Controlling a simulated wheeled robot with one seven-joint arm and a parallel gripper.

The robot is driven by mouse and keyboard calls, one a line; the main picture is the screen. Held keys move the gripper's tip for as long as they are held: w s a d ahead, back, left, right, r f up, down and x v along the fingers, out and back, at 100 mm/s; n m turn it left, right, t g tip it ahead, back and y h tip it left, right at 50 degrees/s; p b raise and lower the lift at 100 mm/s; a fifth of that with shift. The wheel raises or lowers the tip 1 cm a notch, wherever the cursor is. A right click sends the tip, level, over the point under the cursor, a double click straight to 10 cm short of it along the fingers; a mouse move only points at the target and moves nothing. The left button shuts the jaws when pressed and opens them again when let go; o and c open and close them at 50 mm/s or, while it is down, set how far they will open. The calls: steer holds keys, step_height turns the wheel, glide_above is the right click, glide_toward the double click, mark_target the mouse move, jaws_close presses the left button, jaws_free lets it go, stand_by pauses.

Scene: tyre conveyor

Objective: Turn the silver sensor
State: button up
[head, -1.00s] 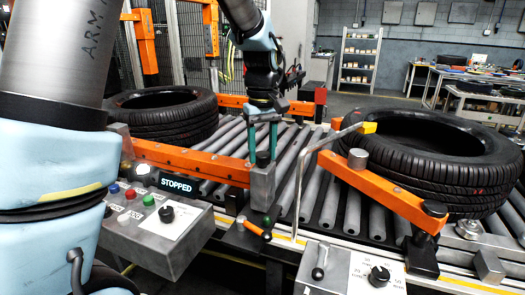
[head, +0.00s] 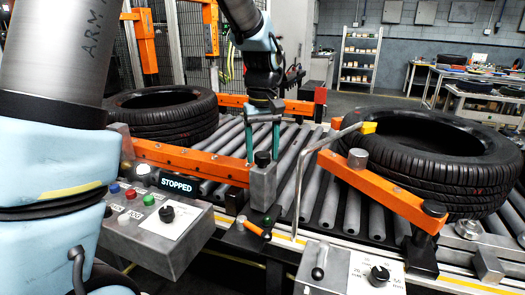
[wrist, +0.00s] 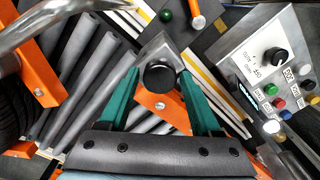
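My gripper (head: 263,157) is open and points down over the near rail of the conveyor. Its two teal fingers are apart, with the tips at the top of a silver-grey metal block with a round black cap (head: 263,186). In the wrist view the black cap (wrist: 160,76) lies between the fingers (wrist: 160,82), and I cannot tell whether either finger touches the block. A bent silver rod with a yellow tip (head: 299,190) stands just to the right. I cannot tell for certain which of these two is the silver sensor.
An orange arm (head: 380,190) is right of the rod, beside a large tyre (head: 450,170) on the rollers. Another tyre (head: 165,118) lies at the left. A button box (head: 150,230) and a dial panel (head: 345,272) line the near edge.

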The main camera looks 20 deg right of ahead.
steer(key=shift+o, duration=1.2)
steer(key=shift+r, duration=0.1)
step_height(320, 180, up, 11)
steer(key=b, duration=0.2)
steer(key=shift+f, duration=0.2)
